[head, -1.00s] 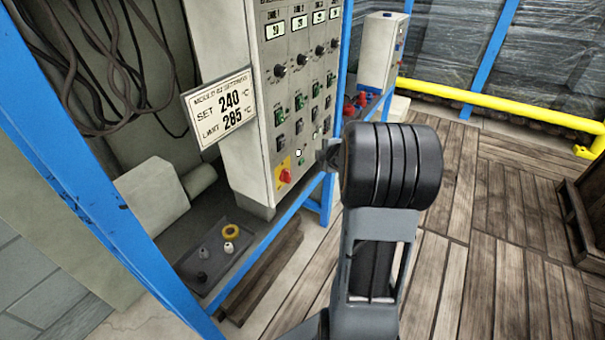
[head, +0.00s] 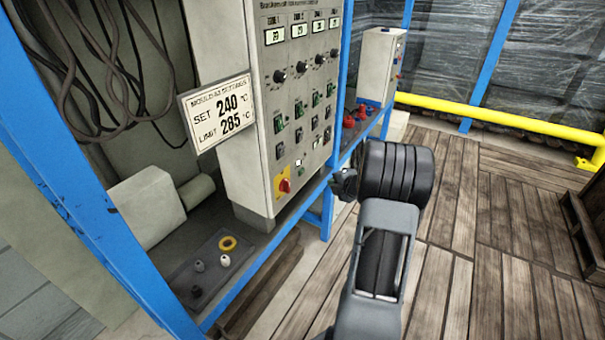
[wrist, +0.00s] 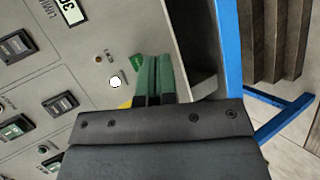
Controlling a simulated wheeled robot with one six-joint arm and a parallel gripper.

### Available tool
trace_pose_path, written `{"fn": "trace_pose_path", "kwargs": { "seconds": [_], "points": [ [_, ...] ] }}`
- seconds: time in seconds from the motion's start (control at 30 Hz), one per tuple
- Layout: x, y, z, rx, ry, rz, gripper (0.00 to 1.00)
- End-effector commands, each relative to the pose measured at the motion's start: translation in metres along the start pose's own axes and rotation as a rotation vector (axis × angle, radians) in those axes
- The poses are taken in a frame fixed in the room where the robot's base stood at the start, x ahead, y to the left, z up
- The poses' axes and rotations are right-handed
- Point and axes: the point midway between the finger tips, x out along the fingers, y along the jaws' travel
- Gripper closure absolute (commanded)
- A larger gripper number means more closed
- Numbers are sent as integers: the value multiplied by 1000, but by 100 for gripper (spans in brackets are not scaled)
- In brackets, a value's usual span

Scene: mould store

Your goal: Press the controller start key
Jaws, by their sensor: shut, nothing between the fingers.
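The controller (head: 260,185) is a pale grey cabinet with displays, black knobs and rows of switches. My gripper (head: 345,184) is shut and empty, right of the panel's lower edge in the head view. Its green fingers (wrist: 155,58) lie together; contact with the panel cannot be told.
A red rotary switch on a yellow plate (head: 285,186) is low on the panel. A settings sign (head: 217,112) projects at left. Blue posts (head: 338,95) frame the bench. A tray (head: 212,285) holds small parts. Wooden floor (head: 500,270) is open at right.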

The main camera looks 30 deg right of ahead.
Motion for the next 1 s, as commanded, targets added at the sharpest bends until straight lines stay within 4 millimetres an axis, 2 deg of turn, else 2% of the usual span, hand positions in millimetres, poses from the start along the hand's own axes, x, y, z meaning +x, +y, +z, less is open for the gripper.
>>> {"fn": "trace_pose_path", "kwargs": {
  "seconds": [0.5, 0.73, 1.0],
  "points": [
    [48, 25, -26, 0, 1, 0, 100],
    [60, 32, -32, 2, 0, 1, 100],
    [63, 34, -34, 2, -1, 0, 100]
  ]
}}
